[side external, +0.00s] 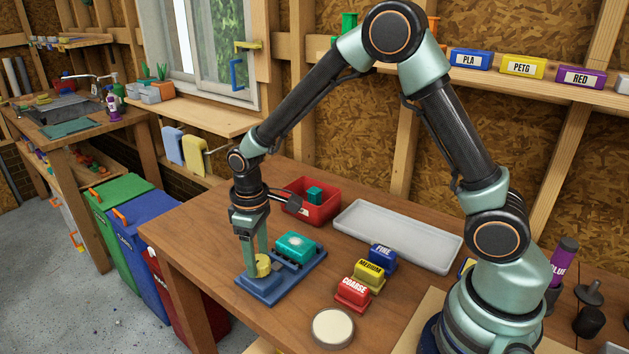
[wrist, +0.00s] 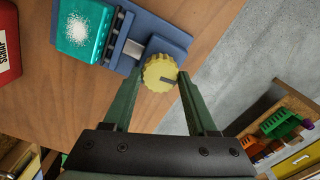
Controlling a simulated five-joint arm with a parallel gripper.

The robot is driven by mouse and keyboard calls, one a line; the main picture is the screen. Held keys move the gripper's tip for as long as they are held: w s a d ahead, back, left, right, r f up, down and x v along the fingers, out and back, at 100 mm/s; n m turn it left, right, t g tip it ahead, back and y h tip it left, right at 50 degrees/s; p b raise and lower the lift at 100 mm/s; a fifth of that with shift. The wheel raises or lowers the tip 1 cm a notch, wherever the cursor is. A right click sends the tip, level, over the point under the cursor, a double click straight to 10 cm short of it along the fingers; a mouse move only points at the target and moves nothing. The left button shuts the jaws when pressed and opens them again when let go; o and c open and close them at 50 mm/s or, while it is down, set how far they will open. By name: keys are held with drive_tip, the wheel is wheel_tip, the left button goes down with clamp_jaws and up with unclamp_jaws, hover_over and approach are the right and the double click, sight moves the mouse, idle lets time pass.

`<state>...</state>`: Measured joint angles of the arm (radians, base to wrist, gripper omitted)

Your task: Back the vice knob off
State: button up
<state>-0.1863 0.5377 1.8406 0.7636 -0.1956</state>
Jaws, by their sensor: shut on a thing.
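The vice is a blue block with dark jaws (side external: 285,267) near the table's front-left edge. Its yellow ridged knob (side external: 263,264) is at the near end, and it also shows in the wrist view (wrist: 160,73) with a dark mark on its face. A teal block (side external: 296,245) with a pale, speckled patch sits at the vice's far end; it shows in the wrist view too (wrist: 84,22). My gripper (side external: 257,258) points down with its fingers on either side of the knob, shut on it. In the wrist view my fingertips (wrist: 156,77) flank the knob.
A red bin (side external: 321,212) holding a teal piece stands behind the vice. A grey tray (side external: 440,263) lies to the right. Blue, yellow and red labelled blocks (side external: 352,295) stand right of the vice, with a round pale disc (side external: 333,327) in front. The table edge is close to the knob.

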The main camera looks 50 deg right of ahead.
drive_tip(key=n, duration=0.4)
drive_tip(key=shift+r+n, duration=0.1)
drive_tip(key=shift+n, duration=0.2)
drive_tip(key=n, duration=0.3)
drive_tip(key=shift+n, duration=0.4)
drive_tip(key=n, duration=0.4)
drive_tip(key=shift+n, duration=1.7)
drive_tip(key=o, duration=1.4)
drive_tip(key=shift+c, duration=0.2)
